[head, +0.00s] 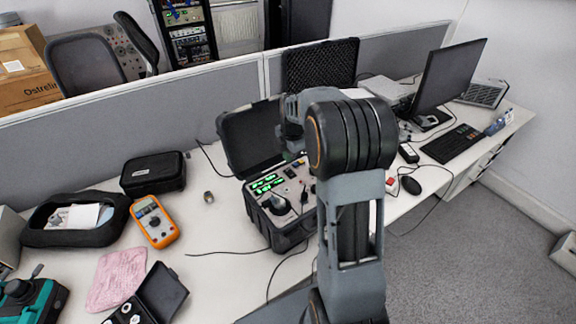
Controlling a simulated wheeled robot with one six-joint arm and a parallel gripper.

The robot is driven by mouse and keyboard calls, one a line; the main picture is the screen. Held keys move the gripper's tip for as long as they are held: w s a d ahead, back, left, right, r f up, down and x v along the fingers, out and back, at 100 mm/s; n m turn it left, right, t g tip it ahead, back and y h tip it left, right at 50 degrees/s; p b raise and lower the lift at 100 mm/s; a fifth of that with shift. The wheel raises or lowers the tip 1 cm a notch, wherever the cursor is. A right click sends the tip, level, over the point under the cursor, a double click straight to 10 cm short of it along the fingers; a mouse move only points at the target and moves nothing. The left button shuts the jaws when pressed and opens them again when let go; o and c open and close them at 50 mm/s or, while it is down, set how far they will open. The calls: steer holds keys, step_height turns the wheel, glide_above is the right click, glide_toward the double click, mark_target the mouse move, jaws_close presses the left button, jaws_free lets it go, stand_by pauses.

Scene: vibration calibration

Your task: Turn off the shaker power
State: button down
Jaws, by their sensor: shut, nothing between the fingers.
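The shaker is a black case (290,237) on the desk with its lid (250,138) open. Its grey panel has lit green displays (268,184), a dark round part (277,204) at the front left and small controls on the right. The power switch is too small to make out for sure. My gripper (292,151) is small in view above the back of the panel, in front of the lid, and looks shut and empty. My arm hides the right side of the case. I cannot tell whether the gripper touches the panel.
An orange multimeter (154,221), black pouch (153,173), small metal cylinder (208,197) and pink cloth (118,278) lie left of the case. A mouse (411,185), keyboard (452,144) and monitor (450,75) are on the right. Cables cross the desk. A grey partition (130,120) stands behind.

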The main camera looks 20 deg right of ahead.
mark_target(288, 171)
steer(key=shift+w+a+f+p, duration=0.1)
steer(key=shift+w+f+p, duration=0.1)
steer(key=shift+f, duration=1.25)
steer(key=shift+w+f+p, duration=0.15)
steer(key=shift+f, duration=1.3)
